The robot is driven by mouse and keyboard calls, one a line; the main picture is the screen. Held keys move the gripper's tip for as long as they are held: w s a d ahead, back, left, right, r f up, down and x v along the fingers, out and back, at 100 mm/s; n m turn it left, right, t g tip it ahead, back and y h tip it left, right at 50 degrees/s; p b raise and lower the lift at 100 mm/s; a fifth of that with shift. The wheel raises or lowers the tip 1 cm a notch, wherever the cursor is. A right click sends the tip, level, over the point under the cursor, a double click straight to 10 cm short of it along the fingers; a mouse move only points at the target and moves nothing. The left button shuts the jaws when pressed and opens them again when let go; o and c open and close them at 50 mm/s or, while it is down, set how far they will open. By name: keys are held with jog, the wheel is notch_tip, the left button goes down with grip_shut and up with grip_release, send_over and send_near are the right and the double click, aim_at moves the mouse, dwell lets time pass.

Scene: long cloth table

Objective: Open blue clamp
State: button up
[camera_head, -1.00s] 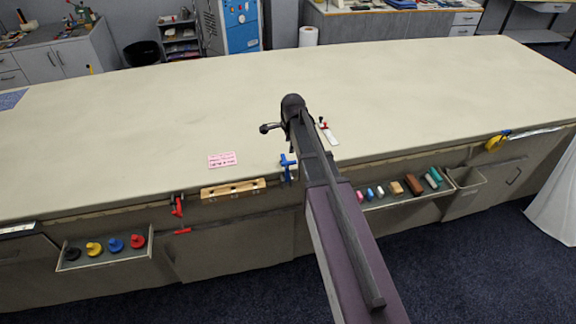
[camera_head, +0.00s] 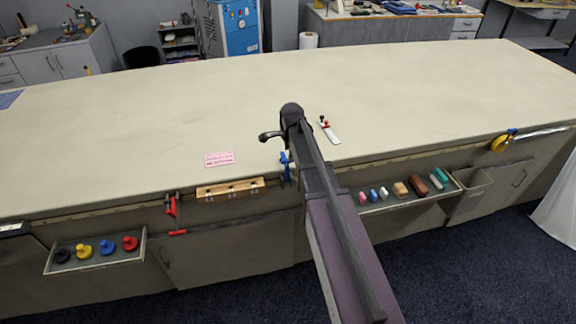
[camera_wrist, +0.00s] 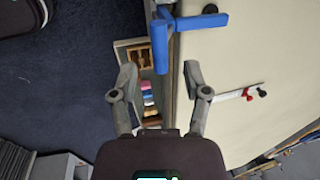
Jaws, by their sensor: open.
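The blue clamp (camera_head: 286,168) sits on the front edge of the long table (camera_head: 400,90), partly hidden by my arm in the head view. In the wrist view the blue clamp (camera_wrist: 203,22) shows at the top, with one bar along the tabletop, one bar pointing down the picture and a dark knob. My gripper (camera_wrist: 159,72) is open and empty. The end of the downward bar appears between its fingertips; I cannot tell the depth between them. In the head view my gripper (camera_head: 268,137) is over the table's front part, by the clamp.
A red clamp (camera_head: 171,205) and a wooden rack (camera_head: 230,188) are on the front edge at left. A pink note (camera_head: 219,159) and a white-and-red tool (camera_head: 329,130) lie on the table. Open trays with knobs (camera_head: 97,262) and coloured blocks (camera_head: 410,200) jut out below.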

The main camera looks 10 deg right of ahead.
jog(key=shift+w+f+b, duration=0.25)
jog(key=shift+f+b, duration=0.95)
jog(key=shift+f, duration=0.1)
jog(key=shift+w+f+b, duration=0.25)
jog(key=shift+f+b, duration=0.9)
jog(key=shift+f, duration=0.15)
grip_shut()
